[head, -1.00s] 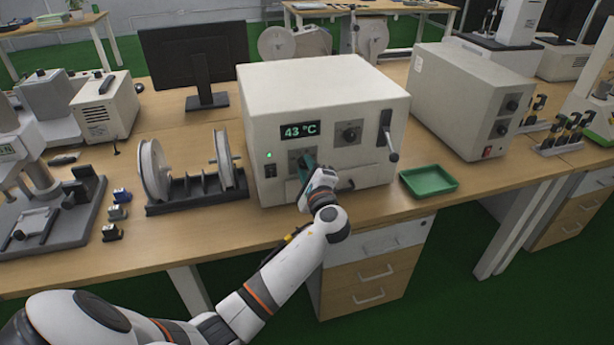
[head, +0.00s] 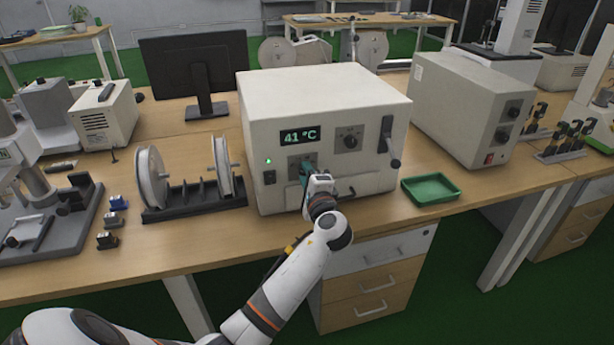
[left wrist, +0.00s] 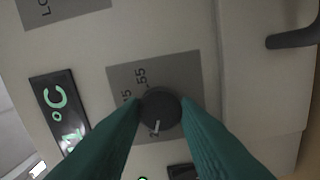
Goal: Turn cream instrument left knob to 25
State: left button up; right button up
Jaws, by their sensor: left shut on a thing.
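The cream instrument (head: 318,145) stands on the wooden bench with its front towards me. Its display (head: 299,136) reads 41 °C, and a green light glows on the left of the front. My left gripper (head: 308,166) is at the left knob, which it mostly hides in the head view. In the left wrist view the dark round left knob (left wrist: 160,108) sits between the two green fingertips (left wrist: 160,112), which are shut on it. A grey scale plate with printed numbers surrounds it, partly covered. The right knob (head: 351,139) is free. My right gripper is not in view.
A lever handle (head: 388,140) sticks out at the instrument's right front. A green tray (head: 431,189) lies to the right, and a spool rack (head: 193,194) stands close on the left. Another cream box (head: 470,104) stands further right.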

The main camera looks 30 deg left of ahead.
pick_arm(q)
jog(key=o, duration=1)
jog(key=shift+c, duration=0.2)
jog(key=shift+s+d, duration=0.1)
jog(key=v, duration=1.1)
jog(key=shift+s+d+b, duration=0.3)
jog(key=shift+b, duration=0.15)
jog(key=shift+f, duration=0.1)
notch_tip(320, 180, down, 15)
jog(key=w+d+m+h+p, duration=0.1)
jog(key=d+m+h+p, duration=0.15)
jog(key=h, duration=0.25)
jog(key=s+d+f+g+h+p, duration=0.1)
jog(key=s+f+g+h, duration=0.15)
jog(key=f, duration=0.65)
jog(key=s+d+f+g+h, duration=0.15)
jog(key=s+f, duration=0.25)
jog(key=f, duration=0.5)
jog(key=s+d+f+n+g+h+p, duration=0.1)
jog(key=s+f+n+g+h+p, duration=0.2)
jog(key=s+f, duration=1.1)
jog(key=s+f+n+g+h, duration=0.1)
jog(key=s+f+n, duration=0.2)
jog(key=s, duration=0.9)
jog(key=s+a+f+n+g, duration=0.1)
jog(key=s+f+n+g, duration=0.1)
jog(key=s, duration=1.1)
jog(key=shift+s+a+f+n+g+h+p, duration=0.2)
jog(key=shift+s+f+n+g+h+p, duration=0.15)
jog(key=shift+f+n, duration=0.6)
